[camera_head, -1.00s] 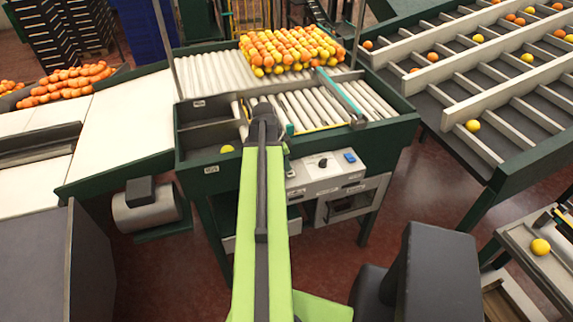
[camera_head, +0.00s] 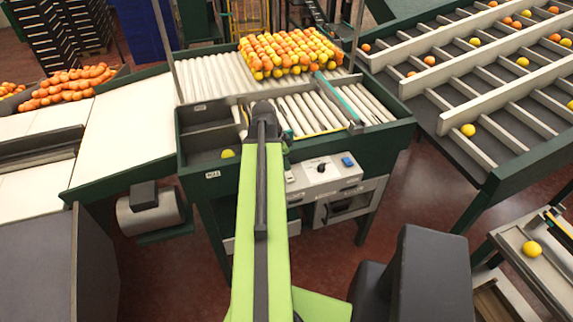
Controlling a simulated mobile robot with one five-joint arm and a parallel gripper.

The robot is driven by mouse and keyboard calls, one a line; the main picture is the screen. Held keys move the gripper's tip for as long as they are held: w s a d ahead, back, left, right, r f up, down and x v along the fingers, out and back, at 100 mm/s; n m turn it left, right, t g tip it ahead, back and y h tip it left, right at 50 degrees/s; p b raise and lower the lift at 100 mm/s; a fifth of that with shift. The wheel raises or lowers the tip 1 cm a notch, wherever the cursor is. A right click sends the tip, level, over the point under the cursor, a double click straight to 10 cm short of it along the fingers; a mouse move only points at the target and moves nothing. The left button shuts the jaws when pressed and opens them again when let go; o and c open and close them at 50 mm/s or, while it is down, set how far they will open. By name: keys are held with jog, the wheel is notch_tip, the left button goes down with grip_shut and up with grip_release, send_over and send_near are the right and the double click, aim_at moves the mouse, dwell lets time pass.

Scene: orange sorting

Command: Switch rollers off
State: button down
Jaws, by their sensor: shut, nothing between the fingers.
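The roller bed (camera_head: 300,112) is a set of pale rollers in a dark green frame, with oranges and lemons heaped at its back. On the frame's front is a grey control panel (camera_head: 338,177) with a black knob (camera_head: 321,168) and a blue button (camera_head: 347,161). My green arm reaches up to the front of the frame. Its dark upper joint shows left of the panel. My gripper (camera_head: 288,172) is mostly hidden behind the arm, and only a small part shows at the panel's left edge. It is shut and empty. I cannot tell whether it touches the panel.
A white sloping table (camera_head: 122,130) with oranges stands at left, with a motor cylinder (camera_head: 150,210) below. A green sorting table with lanes (camera_head: 480,95) is at right. A small stand (camera_head: 520,255) holding a yellow fruit is at lower right. Red floor shows between.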

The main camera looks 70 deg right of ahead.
jog(key=d+p+v, duration=0.1)
jog(key=p+v, duration=0.7)
jog(key=v, duration=0.2)
jog(key=shift+w+a, duration=0.1)
jog(key=shift+w, duration=0.05)
